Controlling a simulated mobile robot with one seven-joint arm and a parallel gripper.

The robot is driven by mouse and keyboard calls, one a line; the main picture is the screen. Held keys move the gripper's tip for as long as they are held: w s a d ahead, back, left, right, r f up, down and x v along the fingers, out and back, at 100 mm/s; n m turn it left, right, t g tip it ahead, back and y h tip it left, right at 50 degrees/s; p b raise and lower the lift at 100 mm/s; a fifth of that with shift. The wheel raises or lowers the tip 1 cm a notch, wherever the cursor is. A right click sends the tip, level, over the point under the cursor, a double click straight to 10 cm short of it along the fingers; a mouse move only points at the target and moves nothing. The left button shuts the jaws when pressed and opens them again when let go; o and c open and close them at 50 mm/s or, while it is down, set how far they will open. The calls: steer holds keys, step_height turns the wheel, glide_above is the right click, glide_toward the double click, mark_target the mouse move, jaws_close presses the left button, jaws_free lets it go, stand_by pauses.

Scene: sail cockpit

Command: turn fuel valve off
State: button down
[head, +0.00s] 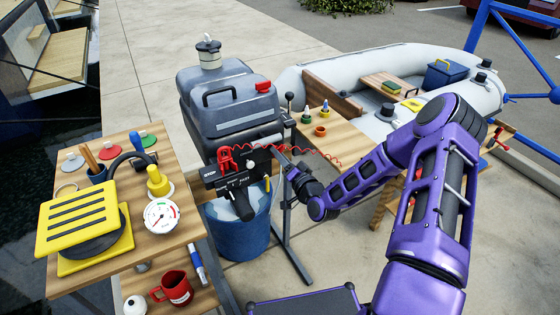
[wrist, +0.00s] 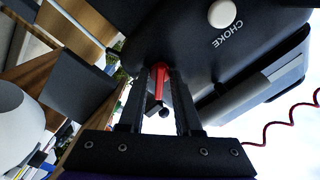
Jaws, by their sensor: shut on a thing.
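An outboard motor (head: 225,110) with a dark grey cowl stands in the middle of the head view, above a blue bucket. My gripper (head: 274,152) is at the right side of its black front panel. In the wrist view my gripper (wrist: 162,75) is shut on a red lever (wrist: 161,82), which sits between the two fingers under the cowl. No label for the fuel valve is readable there. A white choke knob (wrist: 222,14) with the word CHOKE is close by. The lever is hidden in the head view.
A red coiled cord (head: 310,150) runs right from the panel, near my arm. A blue bucket (head: 240,235) stands below the motor. A wooden table (head: 150,210) with a gauge and a yellow foot pump is at left. A grey inflatable boat (head: 330,75) lies behind.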

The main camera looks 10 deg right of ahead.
steer(key=n+b, duration=0.1)
steer(key=n, duration=0.8)
steer(key=shift+n, duration=0.4)
stand_by(0.4)
steer(key=c, duration=0.9)
jaws_free()
steer(key=shift+s+d, duration=0.1)
steer(key=v, duration=1.7)
steer(key=shift+s, duration=0.1)
steer(key=shift+n, duration=0.3)
